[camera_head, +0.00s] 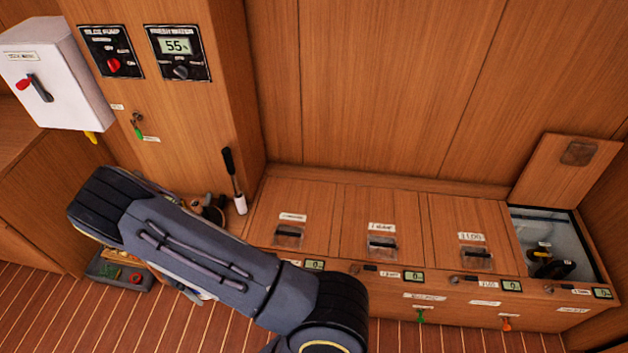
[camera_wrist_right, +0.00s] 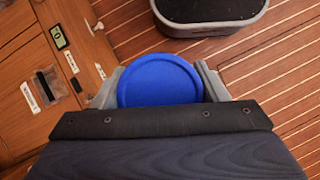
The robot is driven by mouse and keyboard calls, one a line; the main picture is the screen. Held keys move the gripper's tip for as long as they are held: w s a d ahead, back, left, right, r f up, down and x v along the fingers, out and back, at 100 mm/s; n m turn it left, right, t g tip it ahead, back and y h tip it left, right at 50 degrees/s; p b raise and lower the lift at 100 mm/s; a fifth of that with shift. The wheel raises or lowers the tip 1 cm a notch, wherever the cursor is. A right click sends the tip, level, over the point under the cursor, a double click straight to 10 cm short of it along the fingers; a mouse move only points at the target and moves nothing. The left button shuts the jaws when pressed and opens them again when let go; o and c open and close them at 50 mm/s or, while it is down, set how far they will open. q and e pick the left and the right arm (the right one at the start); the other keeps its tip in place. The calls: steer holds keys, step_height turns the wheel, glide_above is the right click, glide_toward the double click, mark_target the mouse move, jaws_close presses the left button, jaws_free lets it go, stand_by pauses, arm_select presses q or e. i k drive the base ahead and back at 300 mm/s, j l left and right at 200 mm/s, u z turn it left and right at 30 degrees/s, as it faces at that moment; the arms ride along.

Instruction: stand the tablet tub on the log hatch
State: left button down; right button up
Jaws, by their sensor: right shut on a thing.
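The tablet tub (camera_wrist_right: 160,80) shows in the right wrist view as a round blue lid; its sides are hidden below the lid. My right gripper (camera_wrist_right: 161,88) is shut on it, with one grey finger on each side. In the head view neither the tub nor the gripper shows, and my arm crosses the lower left. Three closed wooden hatches lie in a row on the bench top in the head view. The third hatch (camera_head: 464,216) has a blurred label that may read LOG. My left gripper is in neither view.
At the bench's right end a hatch lid (camera_head: 567,168) stands open over a bin (camera_head: 555,225) holding dark items. A black-handled tool (camera_head: 233,180) stands at the bench's left end. Small knobs and displays line the front edge. The third hatch has clear wood around its recessed latch.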

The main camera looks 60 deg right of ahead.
mark_target(485, 222)
steer(key=k+l+z, duration=0.45)
steer(key=l, duration=0.15)
steer(key=k+l+z, duration=0.25)
steer(key=l, duration=0.15)
steer(key=k+l+z, duration=0.1)
steer(key=l+z, duration=0.15)
steer(key=l, duration=0.15)
steer(key=k+l+z, duration=0.2)
steer(key=l, duration=0.2)
steer(key=i+l+z, duration=0.15)
steer(key=i+l, duration=0.2)
steer(key=l, duration=0.1)
